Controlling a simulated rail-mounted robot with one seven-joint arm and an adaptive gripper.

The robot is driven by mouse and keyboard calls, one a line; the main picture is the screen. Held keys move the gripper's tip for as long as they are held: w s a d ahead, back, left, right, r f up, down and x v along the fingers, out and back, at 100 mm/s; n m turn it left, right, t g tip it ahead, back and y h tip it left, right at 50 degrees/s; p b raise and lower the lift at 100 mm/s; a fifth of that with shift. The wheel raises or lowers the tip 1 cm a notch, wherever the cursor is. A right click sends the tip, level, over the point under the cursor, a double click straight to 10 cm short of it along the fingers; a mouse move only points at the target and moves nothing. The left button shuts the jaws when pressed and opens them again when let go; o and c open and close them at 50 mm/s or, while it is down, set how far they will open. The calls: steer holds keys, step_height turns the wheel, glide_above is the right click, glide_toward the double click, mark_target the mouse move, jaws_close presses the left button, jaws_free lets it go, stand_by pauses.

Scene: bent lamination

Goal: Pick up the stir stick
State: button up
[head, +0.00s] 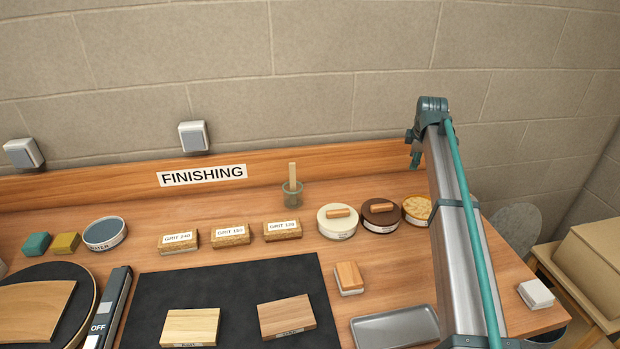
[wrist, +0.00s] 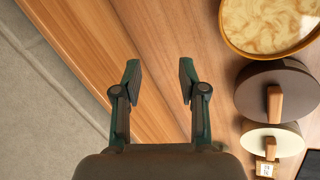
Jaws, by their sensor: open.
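The stir stick (head: 292,173) is a thin light wooden stick. It stands upright in a small greenish translucent cup (head: 292,195) near the back of the bench, below and right of the FINISHING sign. Its lower end is inside the cup. My gripper (head: 415,157) is at the end of the raised arm, well to the right of the stick and higher in the picture. In the wrist view my gripper (wrist: 159,75) is open, with nothing between its fingers.
A cream tin (head: 338,222), a brown tin (head: 380,217) and a yellowish-topped tin (head: 416,209) stand between the cup and my arm. Several grit blocks (head: 282,231) sit in front and left of the cup. The wall (head: 330,90) rises behind the bench.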

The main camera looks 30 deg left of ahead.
steer(key=s+a+r+n+g+p, duration=0.1)
steer(key=s+a+r, duration=0.1)
steer(key=s+a, duration=0.55)
steer(key=s+a+r+n+g+p, duration=0.1)
steer(key=s+a+r+n, duration=0.2)
steer(key=a, duration=0.7)
step_height(320, 180, up, 4)
steer(key=g+h+p, duration=0.2)
glide_above(292, 163)
steer(key=shift+w+a+f+n, duration=0.1)
steer(key=shift+w+n, duration=0.05)
steer(key=shift+n, duration=0.25)
steer(key=shift+s+a+f, duration=0.1)
steer(key=shift+s+f, duration=0.05)
steer(key=shift+s, duration=0.15)
steer(key=shift+f, duration=0.35)
step_height(292, 163, down, 5)
steer(key=shift+r+p, duration=0.15)
steer(key=shift+p, duration=0.75)
steer(key=shift+f+p, duration=0.45)
steer(key=f, duration=0.1)
steer(key=f+p, duration=0.1)
steer(key=f, duration=0.2)
steer(key=shift+w+d+f+p, duration=0.15)
steer(key=shift+d+p, duration=0.1)
steer(key=shift+p, duration=0.15)
jaws_close()
